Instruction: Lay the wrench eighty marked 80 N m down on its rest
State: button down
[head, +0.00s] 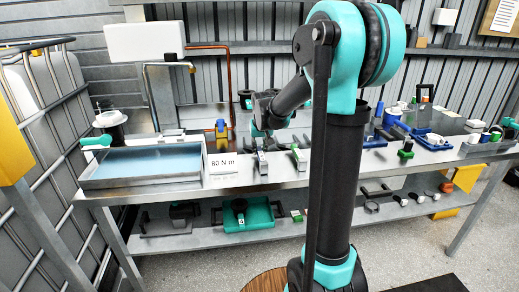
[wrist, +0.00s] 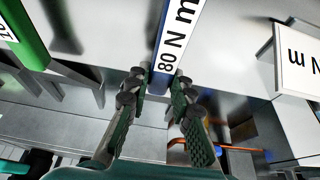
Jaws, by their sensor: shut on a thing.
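The wrench eighty (wrist: 172,45), a blue bar with a white label reading 80 N m, runs up between the fingers in the wrist view. My gripper (wrist: 158,100) is shut on its near end. In the head view a white sign (head: 223,164) reading 80 N m stands on the bench; part of it shows in the wrist view (wrist: 298,62). Beside the sign is a grey stand (head: 261,163), which looks like the rest. Whether the wrench touches a rest is hidden from me.
A green-handled tool (wrist: 22,35) lies left of the wrench in the wrist view, near grey supports. A shallow blue-floored tray (head: 145,165) sits left of the sign. Blue and green items crowd the bench's right side. The lower shelf (head: 180,242) holds several things.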

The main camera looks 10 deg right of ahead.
jog(key=shift+f, duration=0.15)
jog(key=c, duration=1.3)
grip_release()
jog(key=shift+o, duration=0.7)
jog(key=o, duration=0.5)
jog(key=shift+c, duration=0.2)
jog(key=shift+v, duration=4.55)
